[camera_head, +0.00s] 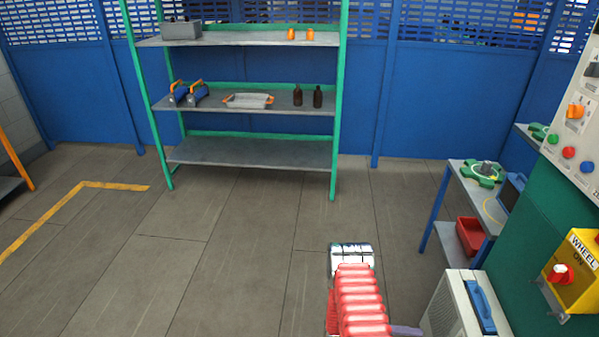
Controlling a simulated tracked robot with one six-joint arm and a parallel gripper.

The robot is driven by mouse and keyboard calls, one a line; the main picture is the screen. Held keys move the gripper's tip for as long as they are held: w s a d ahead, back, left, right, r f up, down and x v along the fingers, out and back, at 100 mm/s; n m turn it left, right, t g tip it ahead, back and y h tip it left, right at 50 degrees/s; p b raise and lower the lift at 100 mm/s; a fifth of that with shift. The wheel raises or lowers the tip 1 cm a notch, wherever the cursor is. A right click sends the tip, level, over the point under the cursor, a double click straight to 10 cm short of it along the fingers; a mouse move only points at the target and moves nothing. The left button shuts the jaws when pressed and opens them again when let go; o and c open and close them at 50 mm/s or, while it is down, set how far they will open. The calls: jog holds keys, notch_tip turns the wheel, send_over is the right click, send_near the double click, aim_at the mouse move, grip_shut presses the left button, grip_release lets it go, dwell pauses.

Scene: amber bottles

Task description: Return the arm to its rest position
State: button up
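My arm shows at the bottom right of centre as a red ribbed sleeve, with a white and dark end part that seems to be my gripper (351,258). It is over the floor, well in front of the shelf rack and apart from it. The fingers cannot be made out, so I cannot tell whether it is open or holds anything. Two dark bottles (298,95) (318,97) stand upright on the middle shelf of the green-framed rack (250,152).
The rack also holds a grey tray with orange handles (248,101), blue-orange tools (188,94), a grey box (181,30) and orange items (300,35). At right are a blue-legged table (455,200), a red bin (470,236), a white case (455,305) and a yellow control box (575,275). The middle floor is clear.

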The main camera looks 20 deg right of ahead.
jog(key=s+a+n+g+y, duration=0.3)
jog(key=s+a+y, duration=0.2)
jog(key=s+a, duration=0.15)
jog(key=w+a+r+t+y, duration=0.25)
jog(key=a+r, duration=0.35)
jog(key=r, duration=0.4)
jog(key=w+a+r+t+y, duration=0.25)
jog(key=a+r, duration=0.35)
jog(key=r, duration=0.4)
jog(key=w+a+r+t+y, duration=0.1)
jog(key=w+a+r+y, duration=0.2)
jog(key=a+r, duration=0.45)
jog(key=s+a+r+t, duration=0.1)
jog(key=a+r+t, duration=0.2)
jog(key=r, duration=0.5)
jog(key=s+a+r+n+t+y, duration=0.1)
jog(key=a+r+t, duration=0.3)
jog(key=r, duration=0.5)
jog(key=s+a+r+t+y, duration=0.1)
jog(key=a+r+t, duration=0.2)
jog(key=r, duration=0.6)
jog(key=shift+s+a+r, duration=0.25)
jog(key=shift+a, duration=0.85)
